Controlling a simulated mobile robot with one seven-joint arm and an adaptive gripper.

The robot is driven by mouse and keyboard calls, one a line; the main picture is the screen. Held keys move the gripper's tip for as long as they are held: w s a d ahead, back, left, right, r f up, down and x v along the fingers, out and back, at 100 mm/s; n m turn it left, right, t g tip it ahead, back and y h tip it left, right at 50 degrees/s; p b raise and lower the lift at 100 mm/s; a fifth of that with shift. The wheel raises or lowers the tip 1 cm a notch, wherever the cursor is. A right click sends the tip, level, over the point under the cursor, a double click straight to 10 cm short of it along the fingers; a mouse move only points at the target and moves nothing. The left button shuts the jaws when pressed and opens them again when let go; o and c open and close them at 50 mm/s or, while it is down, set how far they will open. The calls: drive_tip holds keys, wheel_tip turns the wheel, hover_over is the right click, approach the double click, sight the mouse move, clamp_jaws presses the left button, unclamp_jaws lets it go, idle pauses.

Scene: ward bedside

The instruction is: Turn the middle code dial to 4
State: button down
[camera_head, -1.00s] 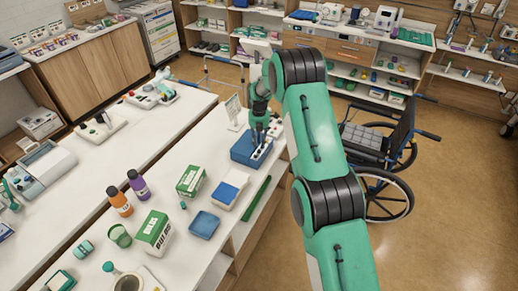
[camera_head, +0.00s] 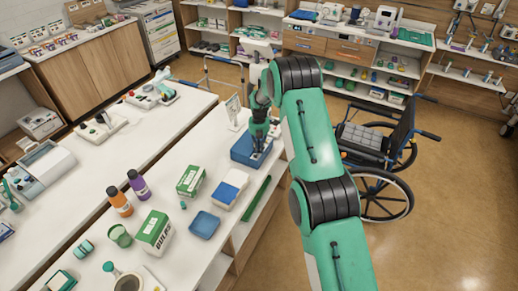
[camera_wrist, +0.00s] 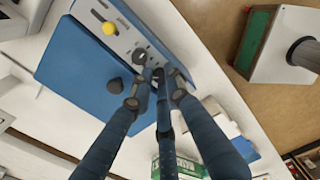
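A blue box (camera_head: 243,149) stands on the white counter in the head view, under my gripper (camera_head: 259,139). In the wrist view the blue box (camera_wrist: 85,72) has a light grey panel (camera_wrist: 125,38) along one edge. The panel carries a yellow round part (camera_wrist: 109,28) and a dark dial (camera_wrist: 139,55). The fingertips of my gripper (camera_wrist: 158,76) are close together over the panel's lower end, beside the dark dial. They hide what is beneath them, so contact is unclear. No dial digits are readable.
A blue-topped white container (camera_head: 230,187), a green-white box (camera_head: 190,180) and a blue tray (camera_head: 204,224) are on the counter nearer the camera. A green bar (camera_head: 256,198) lies along its right edge. A wheelchair (camera_head: 380,150) stands right of the counter.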

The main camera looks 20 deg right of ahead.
drive_tip(key=m+b, duration=0.1)
drive_tip(key=m, duration=0.1)
drive_tip(key=shift+m, duration=1.4)
drive_tip(key=c, duration=1.9)
unclamp_jaws()
drive_tip(key=shift+c, duration=0.2)
drive_tip(key=shift+n, duration=0.5)
